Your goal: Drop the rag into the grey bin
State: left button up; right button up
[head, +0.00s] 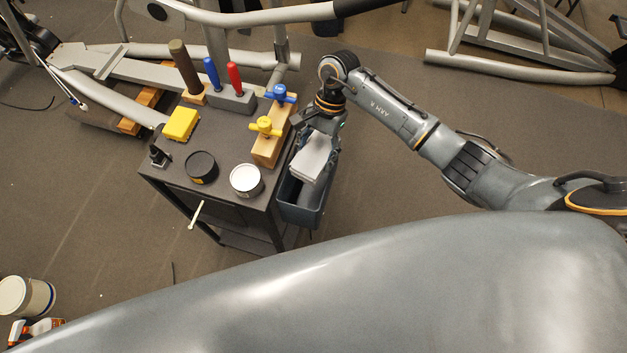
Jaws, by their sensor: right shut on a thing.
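The rag (310,158) is a light grey, folded-looking piece below my right gripper (321,130). My right gripper is shut on the rag, and its fingers are partly hidden by the wrist above. The grey bin (302,215) is a dark blue-grey open box at the right side of the cart. The rag is over the bin's opening in the picture and hides part of it. I cannot tell whether the rag's lower end is inside the bin or above it. My left gripper is not in view.
The dark cart (222,140) holds a yellow block (181,123), a black tin (201,167), a white tin (246,180), red- and blue-handled tools, and a wooden block with valves (268,149). Grey machine frames stand behind. The floor right of the bin is clear.

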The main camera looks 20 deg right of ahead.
jog(key=shift+s, duration=0.15)
jog(key=o, duration=1.1)
jog(key=v, duration=1.2)
jog(key=shift+f, duration=0.1)
